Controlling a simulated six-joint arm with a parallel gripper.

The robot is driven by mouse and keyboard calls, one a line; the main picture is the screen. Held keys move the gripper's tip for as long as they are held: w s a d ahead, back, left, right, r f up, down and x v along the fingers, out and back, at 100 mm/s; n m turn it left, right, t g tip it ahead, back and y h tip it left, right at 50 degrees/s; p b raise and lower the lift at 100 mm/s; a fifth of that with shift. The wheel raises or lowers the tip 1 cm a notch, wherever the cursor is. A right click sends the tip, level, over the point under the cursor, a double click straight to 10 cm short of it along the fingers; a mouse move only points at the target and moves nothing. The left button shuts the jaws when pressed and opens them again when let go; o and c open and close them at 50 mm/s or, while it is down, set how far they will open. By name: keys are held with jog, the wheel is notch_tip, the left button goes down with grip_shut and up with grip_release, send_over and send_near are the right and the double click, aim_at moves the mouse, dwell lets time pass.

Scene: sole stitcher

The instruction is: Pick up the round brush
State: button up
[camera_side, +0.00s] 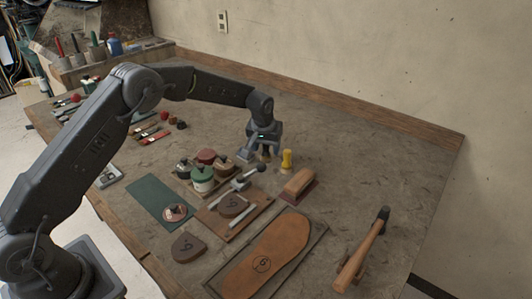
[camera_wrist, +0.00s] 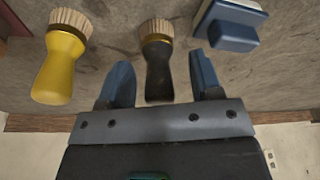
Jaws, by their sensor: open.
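Two brushes with round heads and pale bristles are in the wrist view. One has a dark handle (camera_wrist: 159,72) and the other a yellow handle (camera_wrist: 60,65). My gripper (camera_wrist: 160,62) is open, with one blue finger on each side of the dark-handled brush; I see gaps on both sides. The yellow brush is outside the fingers, to the left. In the side view my gripper (camera_side: 264,147) is low over the bench, and the dark brush under it is mostly hidden. The yellow brush (camera_side: 287,160) stands just right of it.
A blue block (camera_wrist: 233,27) lies close right of the fingers in the wrist view. The bench behind my gripper is clear up to the wall.

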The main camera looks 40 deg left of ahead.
jog(key=shift+w+f, duration=0.1)
jog(key=shift+f, duration=0.15)
jog(key=shift+c, duration=0.4)
jog(key=c, duration=0.9)
jog(key=shift+r, duration=0.1)
jog(key=shift+r, duration=0.5)
jog(key=r, duration=0.3)
jog(key=shift+s+a+r, duration=0.2)
jog(key=shift+a+r, duration=0.1)
jog(key=shift+a, duration=0.1)
jog(key=s+a+r, duration=0.2)
jog(key=a, duration=0.1)
jog(key=s+a+r, duration=0.1)
jog(key=a+r, duration=0.1)
jog(key=a, duration=0.1)
jog(key=s+a+r, duration=0.2)
jog(key=a, duration=0.1)
jog(key=shift+s+a+r, duration=0.15)
jog(key=shift+s, duration=0.15)
